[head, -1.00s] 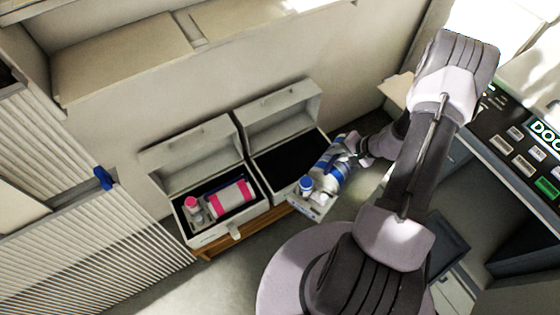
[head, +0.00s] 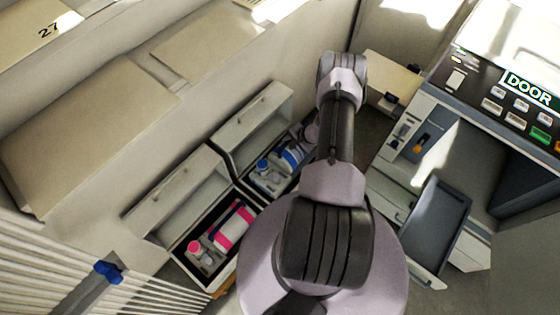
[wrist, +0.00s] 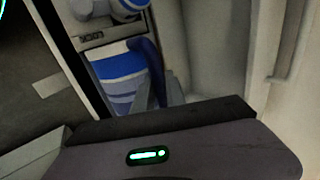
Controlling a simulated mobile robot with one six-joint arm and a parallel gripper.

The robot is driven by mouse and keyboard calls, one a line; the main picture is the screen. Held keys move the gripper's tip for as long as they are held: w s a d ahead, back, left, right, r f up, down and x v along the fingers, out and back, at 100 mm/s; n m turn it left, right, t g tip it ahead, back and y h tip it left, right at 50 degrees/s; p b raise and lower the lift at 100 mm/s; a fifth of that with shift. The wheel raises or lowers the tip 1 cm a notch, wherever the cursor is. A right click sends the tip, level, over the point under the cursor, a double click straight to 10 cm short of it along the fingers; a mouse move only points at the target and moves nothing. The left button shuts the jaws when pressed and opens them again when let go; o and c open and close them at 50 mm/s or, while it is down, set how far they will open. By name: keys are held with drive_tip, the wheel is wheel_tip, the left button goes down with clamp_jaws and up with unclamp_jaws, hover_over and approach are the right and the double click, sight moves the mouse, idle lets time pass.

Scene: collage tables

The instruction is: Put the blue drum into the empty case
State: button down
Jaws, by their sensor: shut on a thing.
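The blue drum (head: 291,157), white with blue bands, is joined to a grey-white plate with a blue-capped part (head: 263,166). In the head view it lies within the outline of the right-hand case (head: 226,160), whose lid stands open and whose inside is dark. My gripper (head: 303,150) is shut on the drum, partly hidden by my arm. In the wrist view the drum (wrist: 121,75) is beside a dark finger (wrist: 155,75), with pale walls to its right. I cannot tell whether the drum touches the case floor.
The left-hand open case (head: 165,256) holds a pink-and-white drum (head: 233,226) with a pink-capped part. A machine with a DOOR panel (head: 520,100) and a grey tray (head: 437,228) stand on the right. A pale wall is behind the lids.

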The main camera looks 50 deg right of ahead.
sight(288, 152)
wheel_tip(288, 152, down, 9)
drive_tip(key=b, duration=0.3)
drive_tip(key=shift+r+b, duration=0.1)
drive_tip(key=shift+b, duration=0.3)
drive_tip(key=shift+r, duration=0.15)
drive_tip(key=c, duration=1.8)
unclamp_jaws()
drive_tip(key=shift+f, duration=0.2)
drive_tip(key=o, duration=0.4)
drive_tip(key=shift+o, duration=0.2)
drive_tip(key=p+v, duration=0.5)
drive_tip(key=v, duration=0.7)
drive_tip(key=shift+r, duration=0.2)
drive_tip(key=shift+s, duration=0.1)
